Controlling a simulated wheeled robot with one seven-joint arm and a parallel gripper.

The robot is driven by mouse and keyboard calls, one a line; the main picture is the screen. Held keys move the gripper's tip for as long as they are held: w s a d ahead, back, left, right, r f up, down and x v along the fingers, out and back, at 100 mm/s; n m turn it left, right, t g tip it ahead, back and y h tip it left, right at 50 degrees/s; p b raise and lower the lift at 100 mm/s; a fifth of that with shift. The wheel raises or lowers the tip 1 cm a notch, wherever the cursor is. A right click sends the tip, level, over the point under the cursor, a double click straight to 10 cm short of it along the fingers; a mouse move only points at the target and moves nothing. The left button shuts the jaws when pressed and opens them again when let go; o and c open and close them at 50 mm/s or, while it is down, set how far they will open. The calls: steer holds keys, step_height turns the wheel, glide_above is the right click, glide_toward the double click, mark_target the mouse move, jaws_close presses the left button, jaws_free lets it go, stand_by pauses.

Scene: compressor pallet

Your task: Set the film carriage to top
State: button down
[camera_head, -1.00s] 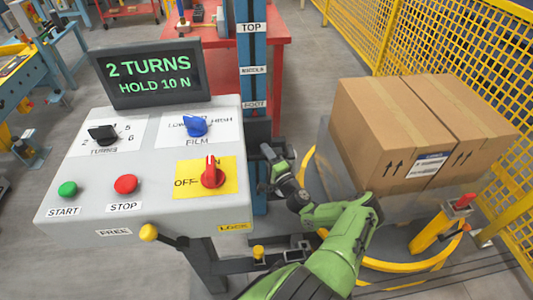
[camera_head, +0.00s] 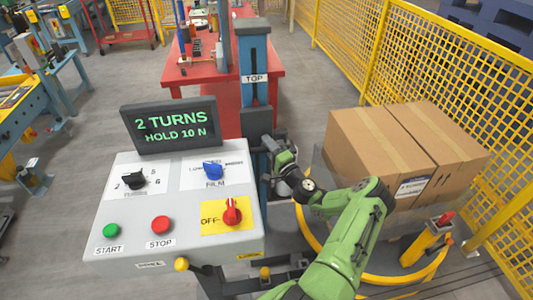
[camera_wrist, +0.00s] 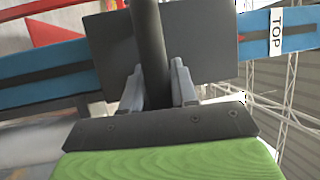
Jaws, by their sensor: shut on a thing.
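The film carriage (camera_head: 257,122) is a dark block on the blue mast (camera_head: 255,42). It sits below the TOP label (camera_head: 255,78), with a short stretch of mast between them. My gripper (camera_head: 268,143) is at the carriage's front, small and partly hidden by my wrist in the head view. In the wrist view my gripper (camera_wrist: 158,88) has its two grey fingers shut on a dark upright bar (camera_wrist: 150,45) in front of the carriage plate (camera_wrist: 205,50). The TOP label (camera_wrist: 277,32) shows to the right there. The MIDDLE and FOOT labels cannot be seen.
The control panel (camera_head: 130,225) with knobs and buttons stands left of the mast. The screen (camera_head: 170,124) reads "2 TURNS HOLD 10 N". Cardboard boxes (camera_head: 375,150) stand right of my arm, by a yellow fence (camera_head: 440,75). A red table (camera_head: 215,72) is behind.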

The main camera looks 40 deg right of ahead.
step_height(320, 180, up, 5)
steer(key=shift+r+p, duration=0.15)
steer(key=shift+p, duration=0.95)
steer(key=c, duration=1.2)
jaws_free()
steer(key=shift+c, duration=0.2)
steer(key=v, duration=1.5)
steer(key=shift+s+a+p, duration=0.2)
steer(key=shift+s+p, duration=0.15)
